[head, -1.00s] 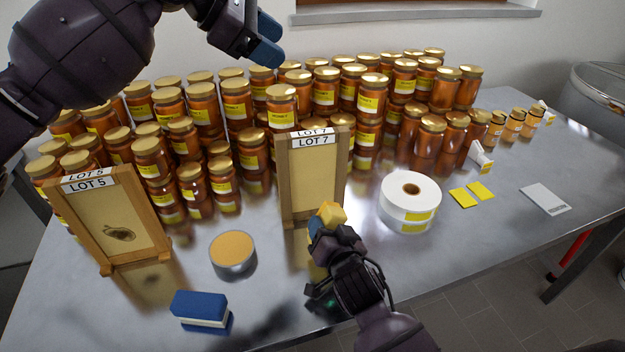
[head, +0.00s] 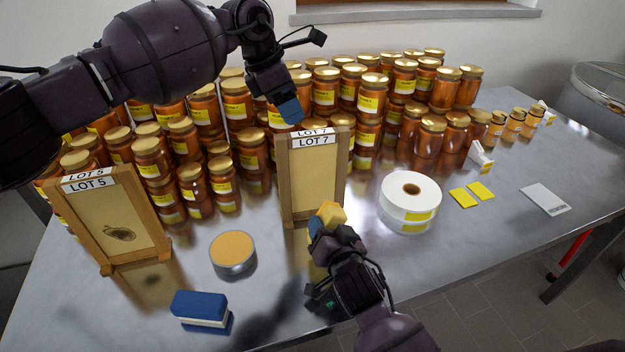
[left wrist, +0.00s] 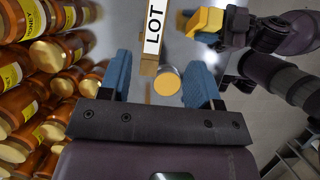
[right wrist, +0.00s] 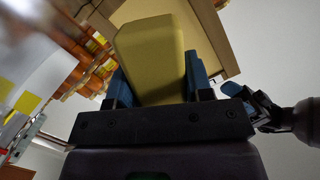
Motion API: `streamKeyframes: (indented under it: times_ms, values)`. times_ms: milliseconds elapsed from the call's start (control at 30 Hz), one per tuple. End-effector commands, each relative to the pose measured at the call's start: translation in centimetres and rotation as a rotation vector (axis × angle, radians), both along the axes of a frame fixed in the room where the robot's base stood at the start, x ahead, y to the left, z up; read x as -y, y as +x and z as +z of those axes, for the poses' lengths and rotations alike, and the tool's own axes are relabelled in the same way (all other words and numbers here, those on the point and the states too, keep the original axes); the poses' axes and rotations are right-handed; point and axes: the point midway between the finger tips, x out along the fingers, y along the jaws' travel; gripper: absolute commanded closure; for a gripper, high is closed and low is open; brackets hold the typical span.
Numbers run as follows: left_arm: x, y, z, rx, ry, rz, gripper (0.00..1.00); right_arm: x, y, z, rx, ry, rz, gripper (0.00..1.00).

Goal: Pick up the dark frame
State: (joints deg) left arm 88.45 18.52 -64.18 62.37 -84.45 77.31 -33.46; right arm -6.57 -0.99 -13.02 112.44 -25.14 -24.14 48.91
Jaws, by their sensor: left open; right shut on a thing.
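Two wooden frames stand upright on the metal table. The LOT 7 frame (head: 313,185) has a browner wood border and a plain tan panel. The LOT 5 frame (head: 112,222), at the left, has an orange-brown border and a dark blotch on its panel. My left gripper (head: 290,108) is open and empty above the top of the LOT 7 frame. In the left wrist view, the LOT label (left wrist: 153,30) lies ahead of its open fingers (left wrist: 157,82). My right gripper (head: 322,228) is shut on a yellow block (right wrist: 150,55) in front of the LOT 7 frame.
Honey jars (head: 235,105) crowd the table behind the frames. A round tin (head: 233,252) and a blue-and-white block (head: 201,308) lie in front. A white label roll (head: 410,195) and yellow cards (head: 472,194) lie to the right. The table's front right (head: 490,235) is clear.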

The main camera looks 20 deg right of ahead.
Motion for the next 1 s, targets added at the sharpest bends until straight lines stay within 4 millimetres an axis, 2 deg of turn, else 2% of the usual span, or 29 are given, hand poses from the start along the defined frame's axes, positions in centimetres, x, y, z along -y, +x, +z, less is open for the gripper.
streamKeyframes:
  times_ms: [200, 467, 700, 1000]
  values:
    - [1.4, -0.1, -3.3, -0.002, -0.001, -0.001, 0.43, 0.0, 0.0, 0.0, 0.0, 0.0, 0.0, 0.72]
    - [2.2, 0.2, -5.4, -0.002, -0.002, 0.0, 0.43, 0.0, 0.0, 0.0, 0.0, 0.0, 0.0, 0.72]
    - [3.3, 0.6, -8.4, -0.003, -0.001, -0.001, 0.43, 0.0, 0.0, 0.0, 0.0, 0.0, 0.0, 0.72]
    - [3.7, 0.6, -9.3, 0.001, -0.001, -0.001, 0.43, 0.0, 0.0, 0.0, 0.001, 0.0, 0.0, 0.72]
